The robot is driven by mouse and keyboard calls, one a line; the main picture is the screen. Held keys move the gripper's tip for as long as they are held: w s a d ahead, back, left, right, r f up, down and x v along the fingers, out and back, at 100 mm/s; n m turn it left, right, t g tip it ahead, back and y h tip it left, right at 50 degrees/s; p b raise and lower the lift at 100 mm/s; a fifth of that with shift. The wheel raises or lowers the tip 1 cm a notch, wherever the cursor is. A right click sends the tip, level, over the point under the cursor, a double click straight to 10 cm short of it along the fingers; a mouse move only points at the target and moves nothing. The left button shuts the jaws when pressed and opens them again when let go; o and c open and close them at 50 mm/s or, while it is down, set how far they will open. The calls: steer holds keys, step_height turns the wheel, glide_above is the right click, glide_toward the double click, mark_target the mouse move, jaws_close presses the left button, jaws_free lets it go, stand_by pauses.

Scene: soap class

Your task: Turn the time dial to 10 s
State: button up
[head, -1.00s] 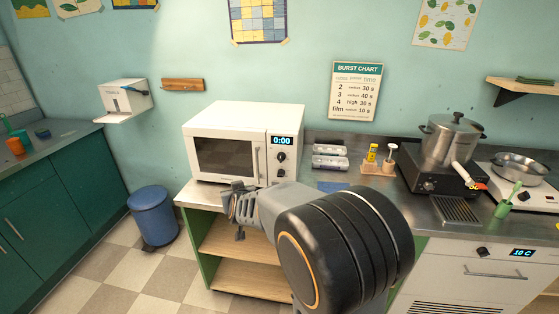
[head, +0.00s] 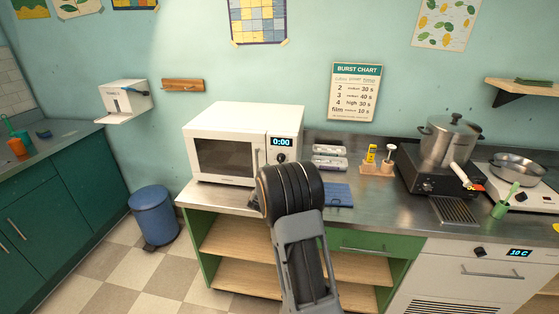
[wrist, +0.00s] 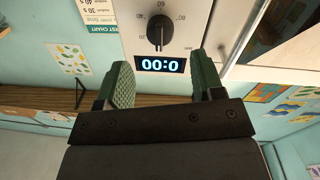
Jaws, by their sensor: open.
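The white microwave (head: 222,150) stands on the steel counter with its door shut. Its display (head: 281,142) reads 0:00. A dark dial (head: 281,157) shows just under the display; the panel below it is hidden behind my arm. In the wrist view the panel appears upside down, with the lit display (wrist: 162,64) and a black dial (wrist: 160,32) with a pointer and printed numbers around it. My gripper (wrist: 163,72) is open and empty, its green-padded fingers on either side of the display, apart from the dial. My gripper is hidden in the head view.
A burst chart (head: 356,92) hangs on the wall and lists film at 10 s. Right of the microwave are small trays (head: 329,156), a bottle rack (head: 378,168), a blue mat (head: 338,194) and a pot (head: 450,143) on a burner. A blue bin (head: 154,215) stands on the floor.

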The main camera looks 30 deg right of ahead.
mark_target(280, 161)
steer(key=shift+p+x, duration=0.45)
steer(key=shift+x, duration=2.5)
steer(key=c, duration=0.9)
